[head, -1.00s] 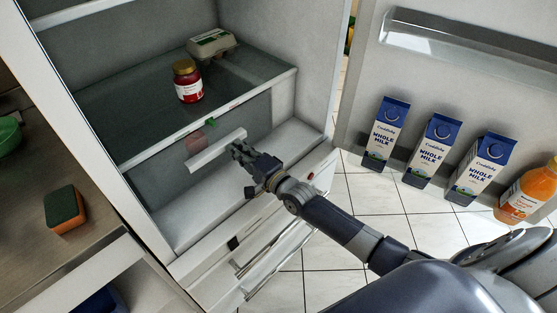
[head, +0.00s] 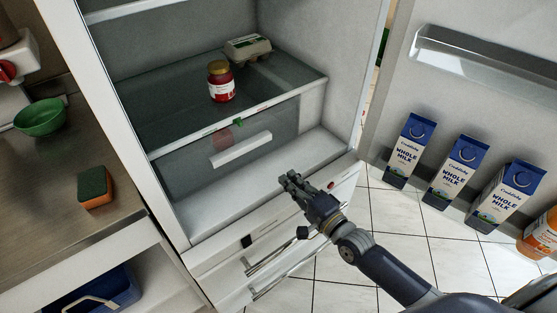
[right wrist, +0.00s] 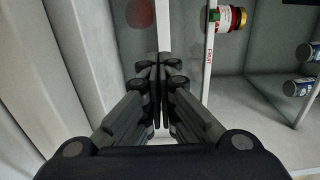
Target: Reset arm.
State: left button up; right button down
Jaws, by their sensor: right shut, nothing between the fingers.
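My right gripper (head: 291,183) is shut and empty in front of the open fridge, over the front edge of its bottom compartment. It also shows shut in the right wrist view (right wrist: 158,62), with its fingertips together. The fridge's clear drawer (head: 185,168) with a white handle (head: 241,149) is behind the gripper and apart from it in the head view. My right arm (head: 395,275) reaches in from the lower right. My left gripper is not in view.
A red-filled jar (head: 221,88) and an egg carton (head: 247,48) stand on the fridge shelf. Milk cartons (head: 409,158) and an orange bottle (head: 540,236) stand in the open door at right. A counter with a sponge (head: 95,187) and green bowl (head: 40,117) is at left.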

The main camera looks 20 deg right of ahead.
jog(key=s+a+f+n+g+h, duration=0.1)
jog(key=s+a+f+n+g, duration=0.25)
jog(key=s+n, duration=0.2)
jog(key=s+a+f+n+g, duration=0.2)
jog(key=s+f+n+g, duration=0.15)
jog(key=s+n, duration=0.2)
jog(key=s+d+n+g+h, duration=0.3)
jog(key=s+d, duration=0.1)
jog(key=s, duration=0.5)
jog(key=s+d+n+g+h, duration=0.2)
jog(key=s+d+g, duration=0.2)
jog(key=s, duration=0.4)
notch_tip(320, 180, down, 23)
jog(key=p, duration=0.2)
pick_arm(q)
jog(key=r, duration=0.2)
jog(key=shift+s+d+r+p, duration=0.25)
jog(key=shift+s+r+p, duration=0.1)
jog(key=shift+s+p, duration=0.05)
pick_arm(e)
jog(key=s+d+f+g, duration=0.2)
jog(key=s+f, duration=1.4)
jog(key=s, duration=0.2)
jog(key=shift+s+d+f, duration=0.15)
jog(key=shift+f, duration=0.15)
